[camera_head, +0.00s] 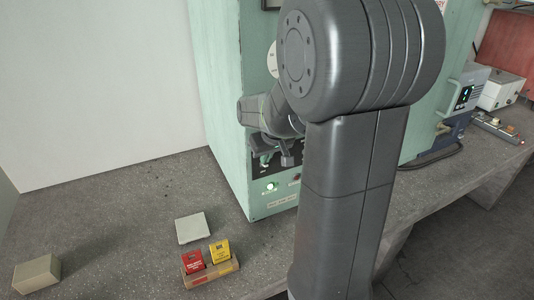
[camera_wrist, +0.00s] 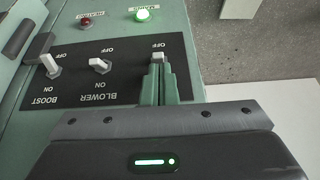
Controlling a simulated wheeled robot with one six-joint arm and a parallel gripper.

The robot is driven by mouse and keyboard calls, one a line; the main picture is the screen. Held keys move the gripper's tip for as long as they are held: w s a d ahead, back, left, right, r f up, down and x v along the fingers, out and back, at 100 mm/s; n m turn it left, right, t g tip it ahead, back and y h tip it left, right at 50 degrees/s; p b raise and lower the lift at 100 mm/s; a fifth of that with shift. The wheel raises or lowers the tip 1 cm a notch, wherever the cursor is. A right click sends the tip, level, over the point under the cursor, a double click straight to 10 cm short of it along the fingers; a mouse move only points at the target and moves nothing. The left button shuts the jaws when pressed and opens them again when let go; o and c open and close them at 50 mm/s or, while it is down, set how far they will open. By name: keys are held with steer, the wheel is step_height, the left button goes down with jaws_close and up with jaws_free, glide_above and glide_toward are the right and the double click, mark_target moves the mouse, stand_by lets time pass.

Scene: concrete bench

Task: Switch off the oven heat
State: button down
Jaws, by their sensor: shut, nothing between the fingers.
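The oven is a pale green cabinet (camera_head: 222,110) on the bench, with a black switch panel (camera_wrist: 125,80) low on its front. In the wrist view the panel appears upside down. Toggles marked BOOST (camera_wrist: 50,66) and BLOWER (camera_wrist: 99,65) show at left. A third white toggle (camera_wrist: 158,57) sits under an OFF mark, right at my fingertips; its name is hidden by my gripper (camera_wrist: 158,78). My gripper is shut and empty, its green fingers beside or touching that toggle; I cannot tell which. A red lamp (camera_wrist: 85,23) looks unlit; a green lamp (camera_wrist: 144,14) is lit.
A pale flat block (camera_head: 192,227), a small box with red and yellow packets (camera_head: 210,268) and a beige box (camera_head: 37,273) lie on the bench (camera_head: 120,220) at left. Equipment (camera_head: 462,95) stands at right. My arm hides much of the oven's front.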

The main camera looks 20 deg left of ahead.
steer(key=shift+s+d+f+t+y+b, duration=0.3)
steer(key=shift+t+y+b, duration=0.2)
steer(key=shift+b, duration=1.5)
steer(key=f+t+y+b, duration=0.1)
steer(key=b, duration=0.3)
steer(key=shift+s+d+b, duration=0.1)
steer(key=shift+d+b, duration=0.1)
steer(key=shift+b, duration=0.1)
steer(key=t+y+b, duration=0.1)
steer(key=b, duration=0.4)
steer(key=shift+s+d+y, duration=0.15)
steer(key=shift+y, duration=0.25)
steer(key=shift+r, duration=0.15)
steer(key=shift+r+p, duration=0.5)
steer(key=shift+r, duration=0.2)
